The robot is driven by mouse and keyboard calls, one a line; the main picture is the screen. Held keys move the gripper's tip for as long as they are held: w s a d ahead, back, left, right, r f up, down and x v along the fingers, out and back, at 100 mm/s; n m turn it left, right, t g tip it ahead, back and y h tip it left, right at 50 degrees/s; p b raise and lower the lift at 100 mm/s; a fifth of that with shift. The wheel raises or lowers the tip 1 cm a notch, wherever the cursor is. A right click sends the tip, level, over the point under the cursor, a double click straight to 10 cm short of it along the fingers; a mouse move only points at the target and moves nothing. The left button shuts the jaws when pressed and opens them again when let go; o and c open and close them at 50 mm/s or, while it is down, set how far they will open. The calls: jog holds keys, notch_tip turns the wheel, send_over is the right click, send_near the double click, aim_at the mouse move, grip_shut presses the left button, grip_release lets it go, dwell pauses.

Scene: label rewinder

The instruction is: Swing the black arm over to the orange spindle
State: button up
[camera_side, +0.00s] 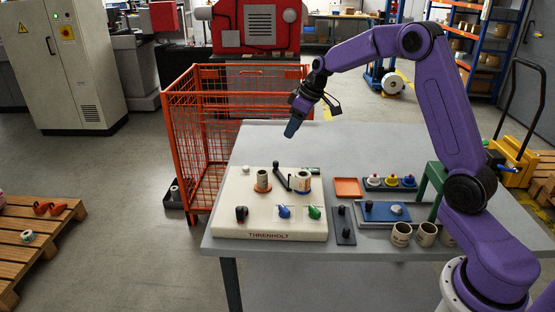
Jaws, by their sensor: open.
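The black arm (284,178) is a thin bar on the cream panel (240,205), between two label rolls. A knob stands at its far left end. The left roll (263,178) is tan and brown, with an orange disc (257,190) at its base, which looks like the orange spindle. The right roll (302,183) is pale with an orange band, and blue shows at its base. The black arm's near end is close to the right roll; I cannot tell if they touch. My gripper (291,129) is open and empty, above and behind the panel, apart from the black arm.
The panel's front has a black knob (241,213), a blue knob (283,211) and a green knob (314,212). An orange mesh cage (193,135) stands left of the table.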

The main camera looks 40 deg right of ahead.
aim_at(276, 162)
jog(key=x, duration=1.3)
jog(key=shift+f, duration=0.35)
grip_shut()
